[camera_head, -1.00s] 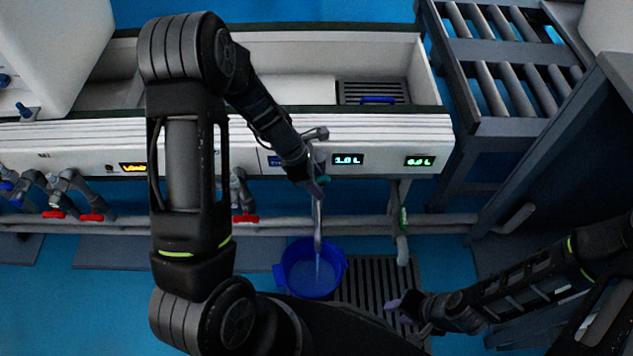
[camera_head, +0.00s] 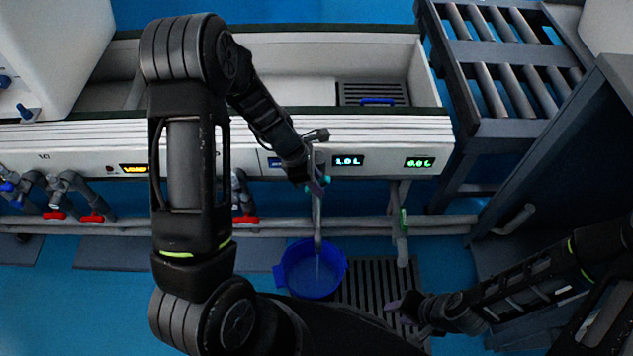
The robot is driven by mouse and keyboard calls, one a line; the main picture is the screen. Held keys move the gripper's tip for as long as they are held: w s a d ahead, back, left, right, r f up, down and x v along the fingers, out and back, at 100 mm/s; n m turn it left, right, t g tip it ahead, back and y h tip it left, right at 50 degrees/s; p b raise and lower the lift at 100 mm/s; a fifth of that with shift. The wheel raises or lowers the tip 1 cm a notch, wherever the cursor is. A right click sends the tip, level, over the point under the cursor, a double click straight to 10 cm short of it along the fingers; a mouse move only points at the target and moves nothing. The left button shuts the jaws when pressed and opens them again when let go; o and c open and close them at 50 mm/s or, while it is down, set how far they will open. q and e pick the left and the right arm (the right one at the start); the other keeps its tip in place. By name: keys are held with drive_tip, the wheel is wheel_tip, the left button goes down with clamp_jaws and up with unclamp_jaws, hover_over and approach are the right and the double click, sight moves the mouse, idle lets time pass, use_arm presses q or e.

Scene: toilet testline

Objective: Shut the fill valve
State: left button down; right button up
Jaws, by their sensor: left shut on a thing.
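The fill valve (camera_head: 317,160) is on the white front panel, beside a display reading 1.0 L (camera_head: 347,161). My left gripper (camera_head: 318,185) is at it, shut on its handle, which the fingers mostly hide. A grey spout (camera_head: 317,222) hangs below the valve. A blue bucket (camera_head: 281,270) stands on the floor under the spout, with a thin pale streak between spout and bucket. My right gripper (camera_head: 398,309) is low over the floor grate, apart from the valve; its finger opening is unclear.
A floor grate (camera_head: 374,290) lies right of the bucket. Pipes with red-handled valves (camera_head: 245,219) run below the panel. A green-handled valve (camera_head: 403,221) is on the drain pipe at right. A roller rack (camera_head: 500,127) stands at far right. The open trough (camera_head: 290,92) is behind the panel.

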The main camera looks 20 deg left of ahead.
use_arm(q)
drive_tip(key=shift+s+d+r+g+y+p, duration=0.15)
drive_tip(key=shift+g+y+p, duration=0.6)
drive_tip(key=shift+p, duration=2.1)
drive_tip(key=shift+w+d+r+g+y+p, duration=0.1)
drive_tip(key=shift+r+g+y+p, duration=0.15)
drive_tip(key=shift+y+p, duration=1.75)
drive_tip(key=shift+f+h+p, duration=0.2)
drive_tip(key=shift+h+p, duration=0.15)
drive_tip(key=shift+p, duration=0.8)
drive_tip(key=shift+a+f+g+y, duration=0.1)
drive_tip(key=shift+f+g+y, duration=0.15)
drive_tip(key=shift+g+y, duration=0.3)
drive_tip(key=shift+f+g+y+b, duration=0.1)
drive_tip(key=shift+g+y+b, duration=0.15)
drive_tip(key=shift+y+b, duration=0.45)
drive_tip(key=shift+y, duration=0.25)
drive_tip(key=shift+s, duration=0.1)
